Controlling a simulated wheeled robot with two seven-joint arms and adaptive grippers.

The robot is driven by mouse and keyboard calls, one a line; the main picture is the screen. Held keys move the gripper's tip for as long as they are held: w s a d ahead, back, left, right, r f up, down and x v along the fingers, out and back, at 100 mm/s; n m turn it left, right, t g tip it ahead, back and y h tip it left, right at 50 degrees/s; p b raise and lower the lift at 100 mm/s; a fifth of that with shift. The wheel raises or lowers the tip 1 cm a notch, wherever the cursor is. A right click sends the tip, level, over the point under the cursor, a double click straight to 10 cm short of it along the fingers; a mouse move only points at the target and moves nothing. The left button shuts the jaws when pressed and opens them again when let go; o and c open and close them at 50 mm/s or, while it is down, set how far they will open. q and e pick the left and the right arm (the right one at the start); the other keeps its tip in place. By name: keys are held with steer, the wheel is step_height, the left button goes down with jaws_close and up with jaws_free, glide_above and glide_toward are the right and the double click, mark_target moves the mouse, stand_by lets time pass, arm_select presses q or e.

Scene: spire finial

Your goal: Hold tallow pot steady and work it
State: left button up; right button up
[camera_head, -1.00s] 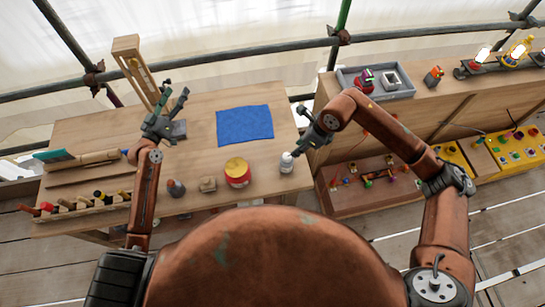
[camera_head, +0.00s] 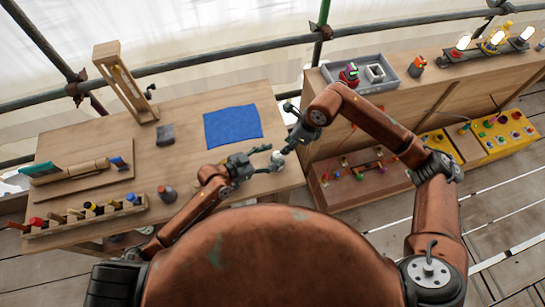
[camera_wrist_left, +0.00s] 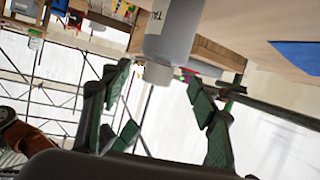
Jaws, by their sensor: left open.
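The workbench (camera_head: 180,130) holds a blue cloth (camera_head: 232,126), a dark block (camera_head: 165,134), a wooden frame (camera_head: 125,82), a tool rack (camera_head: 85,215) and a dark bottle (camera_head: 167,193). A counter with a grey tray (camera_head: 375,85) stands at right.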

arm_select(q)
steer(key=shift+d+f+m, duration=0.15)
steer(key=shift+f+m, duration=0.15)
steer(key=shift+f, duration=0.1)
steer(key=shift+w+d+f+g, duration=0.1)
steer(key=shift+d+f+g, duration=0.1)
steer(key=shift+d+g, duration=0.1)
steer(key=shift+x, duration=3.4)
steer(key=shift+w+a, duration=0.1)
steer(key=shift+a, duration=0.05)
steer(key=shift+c, duration=0.6)
steer(key=c, duration=1.4)
